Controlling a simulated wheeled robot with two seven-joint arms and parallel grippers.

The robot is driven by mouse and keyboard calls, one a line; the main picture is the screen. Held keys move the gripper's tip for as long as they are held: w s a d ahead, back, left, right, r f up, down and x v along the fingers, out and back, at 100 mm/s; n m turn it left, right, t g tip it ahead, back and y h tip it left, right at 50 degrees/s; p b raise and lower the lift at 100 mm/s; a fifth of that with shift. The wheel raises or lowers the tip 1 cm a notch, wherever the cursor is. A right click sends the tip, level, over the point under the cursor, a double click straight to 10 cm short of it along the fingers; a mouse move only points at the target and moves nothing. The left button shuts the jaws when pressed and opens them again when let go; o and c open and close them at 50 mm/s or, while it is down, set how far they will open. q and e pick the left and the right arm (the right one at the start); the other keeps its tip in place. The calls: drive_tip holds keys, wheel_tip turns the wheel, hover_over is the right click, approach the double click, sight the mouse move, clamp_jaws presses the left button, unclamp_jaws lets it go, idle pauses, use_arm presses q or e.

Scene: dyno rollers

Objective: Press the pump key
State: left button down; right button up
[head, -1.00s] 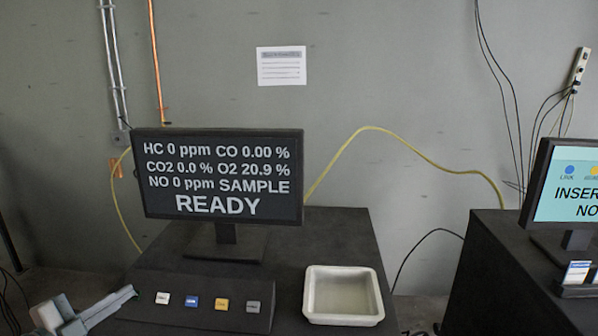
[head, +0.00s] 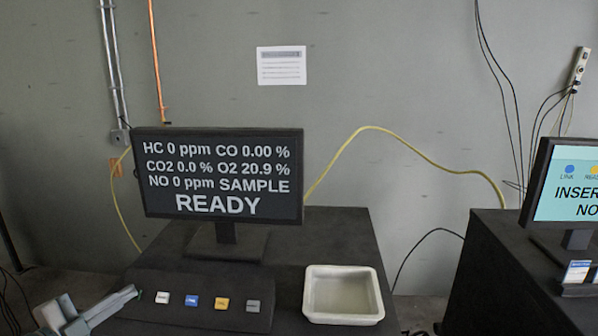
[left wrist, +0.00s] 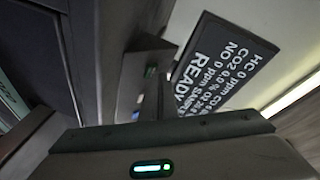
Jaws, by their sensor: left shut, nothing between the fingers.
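A dark key box (head: 180,284) stands below the analyser monitor (head: 220,175), which reads READY. In the left wrist view the monitor (left wrist: 225,65) shows tilted behind the key box (left wrist: 130,80). My right gripper is out of view.
A white empty tray (head: 343,316) sits right of the key box on the dark cabinet (head: 345,235). A second cabinet (head: 490,270) with another monitor (head: 568,190) stands at right. A yellow hose (head: 400,147) runs along the wall behind.

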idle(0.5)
use_arm(q)
drive_tip(key=shift+s+r+p, duration=0.3)
drive_tip(key=shift+r+p, duration=0.05)
drive_tip(key=shift+p, duration=0.15)
drive_tip(key=shift+s+a+r+p, duration=0.1)
drive_tip(key=shift+s+r+p, duration=0.2)
drive_tip(key=shift+r+p, duration=0.25)
drive_tip(key=s+r+p, duration=0.3)
drive_tip(key=shift+s+a+r+p, duration=0.1)
drive_tip(key=shift+s+r+p, duration=0.05)
drive_tip(key=shift+r+p, duration=0.15)
